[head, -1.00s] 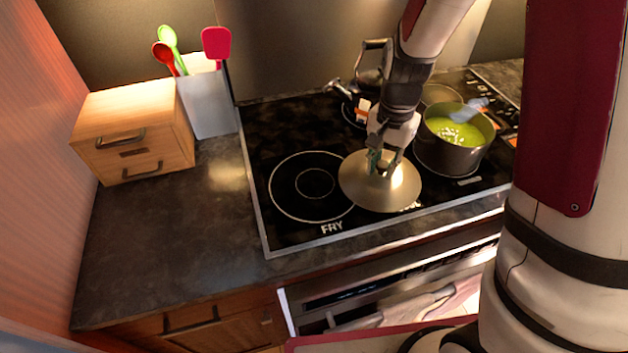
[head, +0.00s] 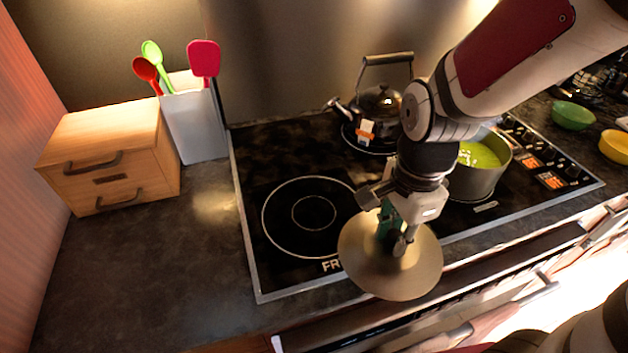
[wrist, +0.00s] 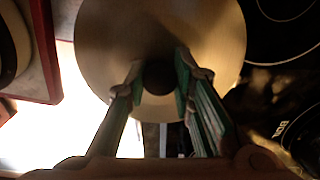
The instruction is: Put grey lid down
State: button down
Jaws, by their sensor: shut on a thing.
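The round grey lid (head: 372,273) hangs in my gripper (head: 398,240) over the front edge of the stove, in the head view. It looks roughly level, knob up. In the wrist view my gripper (wrist: 160,80) has its two green-padded fingers on either side of the lid's dark knob (wrist: 159,77), with the lid's disc (wrist: 215,35) filling the upper middle. The fingers are shut on the knob. The lid's near edge reaches past the stove's front trim.
The pot of green soup (head: 478,180) stands uncovered at the right, partly behind my arm. A kettle (head: 380,103) is at the back burner. The front-left burner (head: 313,212) is empty. Bare counter (head: 165,255) lies left of the stove, before a wooden drawer box (head: 112,150) and a utensil holder (head: 193,125).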

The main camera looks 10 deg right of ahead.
jog(key=shift+w+a+f+b, duration=0.15)
jog(key=shift+w+a+b, duration=0.1)
jog(key=shift+b, duration=0.7)
jog(key=w+a, duration=0.2)
jog(key=a, duration=0.1)
jog(key=w+a, duration=0.3)
jog(key=w+a+f, duration=0.1)
jog(key=w+a, duration=0.2)
jog(key=a, duration=0.1)
jog(key=shift+a, duration=0.1)
jog(key=shift+f, duration=1.75)
jog(key=shift+f, duration=0.2)
jog(key=c, duration=1.4)
grip_release()
jog(key=shift+o, duration=0.2)
jog(key=shift+r, duration=0.1)
notch_tip(320, 180, up, 12)
jog(key=p, duration=0.1)
notch_tip(320, 180, up, 6)
jog(key=r+n+t, duration=0.1)
jog(key=n+t, duration=0.1)
jog(key=n, duration=0.6)
send_over(373, 235)
jog(key=s+d+n+t, duration=0.2)
jog(key=s+d+n, duration=0.2)
jog(key=s+n, duration=0.3)
jog(key=shift+s+d+r+n+t, duration=0.15)
jog(key=shift+d+r+n+t, duration=0.25)
jog(key=shift+r, duration=0.05)
